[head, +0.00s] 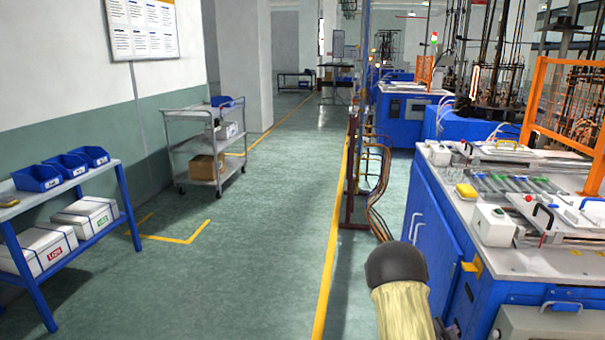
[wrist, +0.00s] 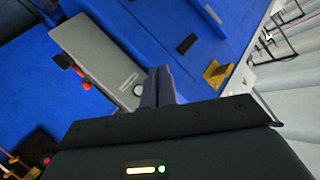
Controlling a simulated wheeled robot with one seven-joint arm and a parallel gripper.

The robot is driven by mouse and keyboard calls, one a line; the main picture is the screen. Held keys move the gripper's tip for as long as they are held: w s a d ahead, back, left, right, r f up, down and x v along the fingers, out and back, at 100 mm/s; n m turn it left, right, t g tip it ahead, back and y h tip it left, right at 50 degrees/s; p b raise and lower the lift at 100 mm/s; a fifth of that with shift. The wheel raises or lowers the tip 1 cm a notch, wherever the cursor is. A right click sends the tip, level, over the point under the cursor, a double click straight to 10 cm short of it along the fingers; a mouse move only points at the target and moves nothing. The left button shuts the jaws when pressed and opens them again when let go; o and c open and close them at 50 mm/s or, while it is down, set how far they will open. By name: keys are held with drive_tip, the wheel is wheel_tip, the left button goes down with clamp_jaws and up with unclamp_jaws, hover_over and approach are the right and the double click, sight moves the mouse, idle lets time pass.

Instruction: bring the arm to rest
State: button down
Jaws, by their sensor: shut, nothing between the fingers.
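My gripper (wrist: 163,86) shows in the wrist view with its two dark fingers together and nothing between them. It points toward the side of the blue machine cabinet (wrist: 190,32). A grey box with a round button (wrist: 100,60) lies beyond the fingertips, to their left. I cannot tell the gap between the fingers and the cabinet. In the head view part of my arm (head: 400,290) shows at the bottom, beside the blue cabinet (head: 437,225). The gripper itself does not show there.
The workbench top (head: 450,185) on the right carries a white box (head: 492,225) and a yellow item (head: 466,191). A grey cart (head: 205,150) and a blue-legged shelf (head: 75,210) stand on the left. The green aisle floor (head: 255,240) between is clear.

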drive_tip(key=s+a+r+n+y, duration=0.1)
drive_tip(key=a+r+n+y, duration=0.15)
drive_tip(key=a, duration=0.35)
drive_tip(key=s+a+r+n+g+y, duration=0.1)
drive_tip(key=a+n+y, duration=0.2)
drive_tip(key=a, duration=0.3)
drive_tip(key=s+a+r+n+y, duration=0.2)
drive_tip(key=a+y, duration=0.1)
drive_tip(key=a, duration=0.3)
drive_tip(key=s+a+r+n+g+y, duration=0.25)
drive_tip(key=s+a+n, duration=0.25)
drive_tip(key=s, duration=0.3)
drive_tip(key=s+a+r+n+g+y, duration=0.1)
drive_tip(key=s+a+r+n+g, duration=0.1)
drive_tip(key=s+a+r+n, duration=0.45)
wheel_tip(320, 180, up, 11)
drive_tip(key=s+d+m+p, duration=0.1)
drive_tip(key=p, duration=1.2)
drive_tip(key=shift+s, duration=0.4)
